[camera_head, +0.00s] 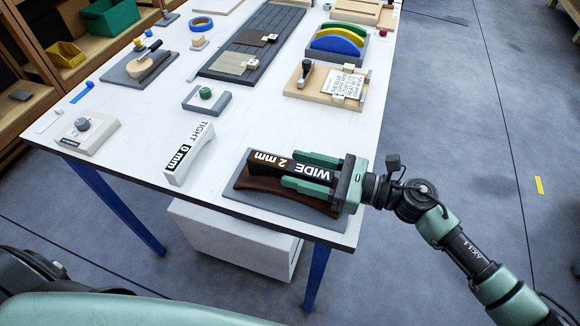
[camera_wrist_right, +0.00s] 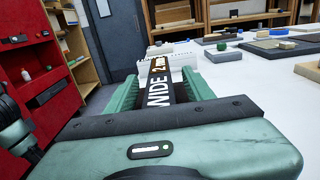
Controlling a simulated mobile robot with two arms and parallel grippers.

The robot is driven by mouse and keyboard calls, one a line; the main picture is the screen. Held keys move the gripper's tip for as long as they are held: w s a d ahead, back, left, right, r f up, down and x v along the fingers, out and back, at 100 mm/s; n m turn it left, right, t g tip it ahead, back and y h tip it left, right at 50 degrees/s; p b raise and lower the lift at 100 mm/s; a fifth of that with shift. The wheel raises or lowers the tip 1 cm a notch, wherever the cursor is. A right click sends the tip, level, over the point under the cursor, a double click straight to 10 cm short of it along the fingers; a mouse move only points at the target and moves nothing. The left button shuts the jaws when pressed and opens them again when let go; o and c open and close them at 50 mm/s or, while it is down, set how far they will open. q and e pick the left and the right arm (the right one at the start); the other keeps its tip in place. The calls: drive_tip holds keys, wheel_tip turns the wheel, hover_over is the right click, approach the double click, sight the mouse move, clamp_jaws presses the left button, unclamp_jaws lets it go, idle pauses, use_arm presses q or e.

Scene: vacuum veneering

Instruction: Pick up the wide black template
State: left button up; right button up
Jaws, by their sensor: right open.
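The wide black template (camera_head: 270,164), marked "WIDE" and "2 mm", stands over a dark brown curved piece (camera_head: 262,184) on a grey board (camera_head: 285,213) at the table's front right corner. My right gripper (camera_head: 290,169) comes in from the right. Its green fingers are open, one on each side of the template, and partly hide it. In the right wrist view the template (camera_wrist_right: 158,88) runs lengthwise between the two fingers of my right gripper (camera_wrist_right: 161,74). I cannot tell whether the fingers touch it. My left gripper is not in view.
A white template (camera_head: 188,155) marked "TIGHT" and "0 mm" stands to the left. A grey block with a green knob (camera_head: 206,97) and a wooden board with a card (camera_head: 325,84) are farther back. The white table (camera_head: 150,130) has bare room between them.

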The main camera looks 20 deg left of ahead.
clamp_jaws()
drive_tip(key=shift+r, duration=0.1)
